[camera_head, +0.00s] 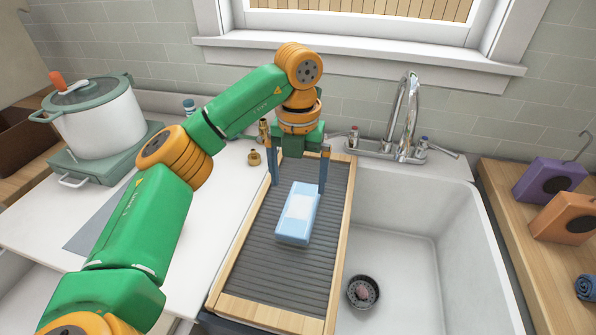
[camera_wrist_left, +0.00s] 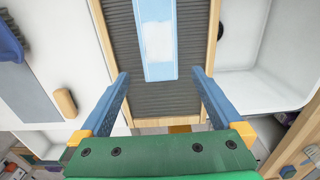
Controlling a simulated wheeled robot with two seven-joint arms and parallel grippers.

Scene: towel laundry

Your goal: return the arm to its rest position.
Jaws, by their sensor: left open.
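My left arm, green and orange, comes in from the left in the head view and reaches over the counter to the ribbed board. My left gripper (camera_head: 297,188) points down with its two blue fingers apart. It is open and empty above the far part of the board. A light blue and white folded towel (camera_head: 297,214) lies on the board just in front of the fingers. In the left wrist view, the open gripper (camera_wrist_left: 160,74) shows with the towel (camera_wrist_left: 157,42) beyond the fingertips and nothing between them. My right gripper is not in view.
The ribbed board (camera_head: 256,258) has a wooden frame. A white sink (camera_head: 410,275) with a tap (camera_head: 405,115) lies to its right. A white pot (camera_head: 100,125) stands at the back left. Purple (camera_head: 548,180) and orange (camera_head: 566,218) items sit on the right wooden counter. A window sill is behind.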

